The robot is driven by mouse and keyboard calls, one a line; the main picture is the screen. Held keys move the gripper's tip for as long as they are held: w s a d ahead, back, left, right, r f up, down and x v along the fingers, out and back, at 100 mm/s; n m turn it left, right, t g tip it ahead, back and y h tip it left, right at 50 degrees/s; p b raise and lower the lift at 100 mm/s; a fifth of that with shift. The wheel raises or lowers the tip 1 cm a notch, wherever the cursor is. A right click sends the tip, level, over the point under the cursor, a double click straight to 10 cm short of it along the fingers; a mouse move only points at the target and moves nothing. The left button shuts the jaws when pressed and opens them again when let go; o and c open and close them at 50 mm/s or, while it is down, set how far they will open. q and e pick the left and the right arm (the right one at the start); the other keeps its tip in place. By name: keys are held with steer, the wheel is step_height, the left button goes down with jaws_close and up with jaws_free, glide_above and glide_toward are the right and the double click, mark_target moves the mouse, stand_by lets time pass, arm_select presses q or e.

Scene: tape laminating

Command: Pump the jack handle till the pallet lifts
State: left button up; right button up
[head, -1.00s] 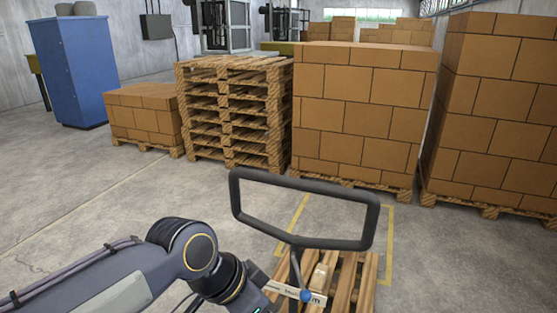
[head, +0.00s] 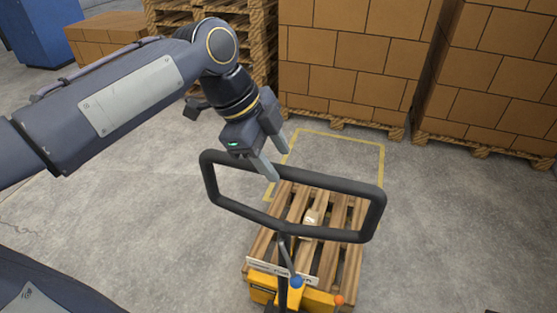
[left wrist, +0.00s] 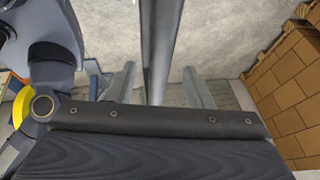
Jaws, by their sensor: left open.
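The jack handle (head: 375,210) is a dark rounded loop on a post, standing in front of the low wooden pallet (head: 345,213). The yellow jack body (head: 318,297) shows at the pallet's near end, with a blue knob (head: 296,282) on a lever. My left gripper (head: 279,158) is open at the loop's top bar, left of its middle. In the left wrist view the bar (left wrist: 158,40) runs between the two spread fingers (left wrist: 160,85), with gaps on both sides. Whether the pallet is off the floor cannot be told. My right gripper is not in view.
A small pale object (head: 311,216) lies on the pallet. A yellow floor outline (head: 340,138) surrounds the pallet's far end. Stacked cartons (head: 350,60) and a stack of empty pallets (head: 255,60) stand behind. Bare concrete lies left and right.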

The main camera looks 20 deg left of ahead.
arm_select(q)
steer(key=shift+x, duration=1.4)
jaws_close()
